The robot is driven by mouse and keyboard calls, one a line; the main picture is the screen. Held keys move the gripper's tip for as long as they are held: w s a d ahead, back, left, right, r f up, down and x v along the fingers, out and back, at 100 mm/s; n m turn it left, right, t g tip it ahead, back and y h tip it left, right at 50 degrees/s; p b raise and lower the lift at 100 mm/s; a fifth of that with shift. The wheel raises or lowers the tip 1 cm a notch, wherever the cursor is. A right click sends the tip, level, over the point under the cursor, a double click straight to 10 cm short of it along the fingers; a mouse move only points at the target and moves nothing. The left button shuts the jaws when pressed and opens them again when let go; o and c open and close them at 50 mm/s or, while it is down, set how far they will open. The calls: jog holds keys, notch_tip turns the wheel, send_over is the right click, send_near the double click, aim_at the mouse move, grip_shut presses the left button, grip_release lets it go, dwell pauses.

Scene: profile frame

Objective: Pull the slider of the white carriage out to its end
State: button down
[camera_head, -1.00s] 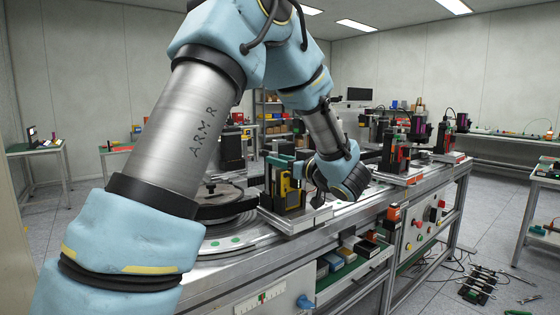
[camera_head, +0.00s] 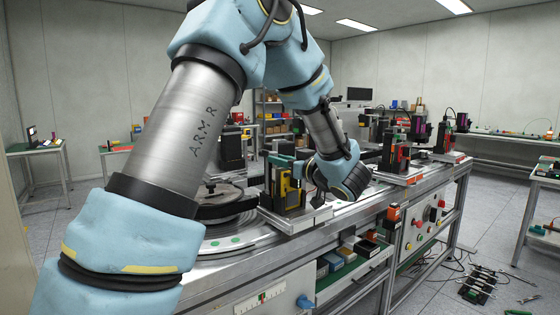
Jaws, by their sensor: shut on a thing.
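The carriage (camera_head: 297,219) has a pale, low base on the near edge of the steel bench, left of the picture's middle. A black and yellow upright unit with a teal bar (camera_head: 280,158) stands on it. My gripper (camera_head: 318,180) is at the right side of this unit, just above the base, with its dark ridged body (camera_head: 350,182) to the right. It is shut on the carriage's slider. The fingertips and the slider are small and mostly hidden by the hand, so the slider's exact position cannot be told.
A round dark plate (camera_head: 225,203) lies left of the carriage, partly behind my arm. Similar black units (camera_head: 397,155) stand farther right along the bench. A green shelf with small boxes (camera_head: 345,257) and a button panel (camera_head: 424,222) are below the bench edge.

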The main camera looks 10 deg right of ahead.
dwell(0.5)
jog(key=v, duration=0.3)
jog(key=shift+s+d, duration=0.1)
jog(key=shift+s, duration=0.15)
jog(key=c, duration=0.7)
grip_release()
jog(key=b+v, duration=0.3)
jog(key=v, duration=0.8)
